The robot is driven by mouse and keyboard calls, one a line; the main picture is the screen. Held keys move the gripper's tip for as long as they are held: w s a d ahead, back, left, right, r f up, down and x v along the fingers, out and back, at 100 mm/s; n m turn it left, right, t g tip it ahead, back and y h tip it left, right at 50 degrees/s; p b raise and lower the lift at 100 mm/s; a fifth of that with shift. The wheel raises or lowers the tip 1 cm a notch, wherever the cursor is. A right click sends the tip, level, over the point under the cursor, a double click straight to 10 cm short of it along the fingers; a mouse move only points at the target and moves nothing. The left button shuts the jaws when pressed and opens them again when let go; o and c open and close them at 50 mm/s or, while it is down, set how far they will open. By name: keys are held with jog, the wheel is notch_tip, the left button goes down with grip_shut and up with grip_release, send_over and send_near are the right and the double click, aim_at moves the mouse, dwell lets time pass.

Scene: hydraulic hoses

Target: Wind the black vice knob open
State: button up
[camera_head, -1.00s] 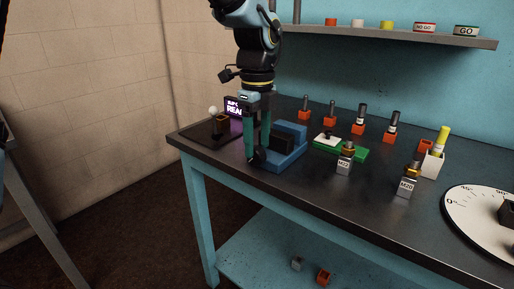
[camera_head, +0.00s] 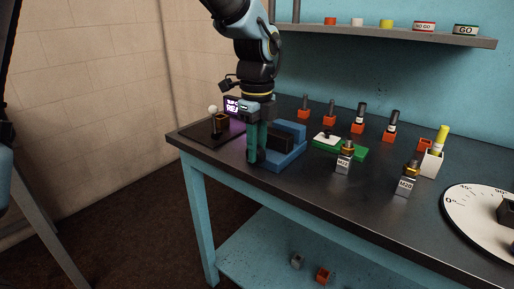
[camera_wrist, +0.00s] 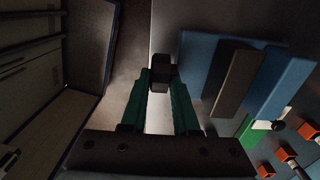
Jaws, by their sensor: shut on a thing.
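The blue vice (camera_head: 285,150) stands near the left front corner of the dark bench top, with a dark jaw block inside it. It also shows in the wrist view (camera_wrist: 203,58) at the right of centre. The black vice knob (camera_wrist: 160,72) lies between my fingertips in the wrist view, on the vice's outer side. My gripper (camera_head: 256,158) points down beside the vice and is shut on the knob. In the wrist view my gripper's green fingers (camera_wrist: 160,85) touch the knob from both sides. In the head view the fingers mostly hide the knob.
A black tray (camera_head: 203,142) with a small post and a lit sign (camera_head: 232,106) are left of my gripper. A green plate (camera_head: 352,151), labelled grey blocks (camera_head: 344,165) and orange-based plugs (camera_head: 359,129) stand to the right. The bench's front edge is close.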

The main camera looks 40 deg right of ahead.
jog(key=shift+w+r+p, duration=0.1)
jog(key=shift+r+p, duration=0.05)
jog(key=shift+p, duration=0.25)
grip_shut()
jog(key=shift+w+r+g+p, duration=0.1)
jog(key=shift+w+g+p, duration=0.05)
jog(key=shift+g+p, duration=0.55)
jog(key=g+p, duration=0.1)
jog(key=g+h+p, duration=0.1)
jog(key=g, duration=0.1)
jog(key=shift+w+a, duration=0.15)
jog(key=shift+w, duration=0.15)
jog(key=g, duration=0.1)
jog(key=g+h, duration=0.1)
jog(key=g, duration=0.1)
jog(key=f+g, duration=0.1)
jog(key=shift+w, duration=0.35)
jog(key=shift+w+a+f+g+h+b, duration=0.1)
jog(key=shift+g+h+b, duration=0.35)
jog(key=shift+g, duration=1.25)
jog(key=o, duration=0.9)
grip_release()
